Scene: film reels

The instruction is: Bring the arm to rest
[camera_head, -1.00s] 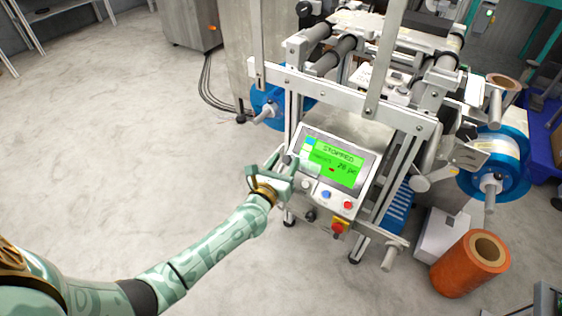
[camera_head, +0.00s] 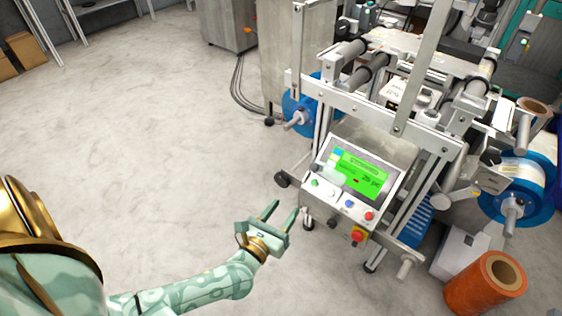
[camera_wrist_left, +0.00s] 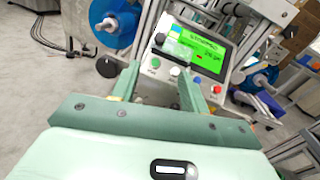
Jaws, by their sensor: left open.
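My left gripper (camera_head: 279,216) is open and empty, in front of and to the left of the machine's control panel in the head view. In the left wrist view its two fingers (camera_wrist_left: 161,86) stand apart, with the panel beyond them. The control panel (camera_head: 326,187) has a lit green screen (camera_head: 361,175), several coloured buttons and a red-and-yellow stop knob (camera_head: 358,235). The screen reads STOPPED in the left wrist view. The fingers appear apart from the panel. My right gripper is not in view.
The film machine's metal frame (camera_head: 372,113) carries a blue reel (camera_head: 301,104) on the left and another (camera_head: 521,190) on the right. An orange roll (camera_head: 484,284) stands on the floor at lower right. The concrete floor (camera_head: 150,130) at left is clear.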

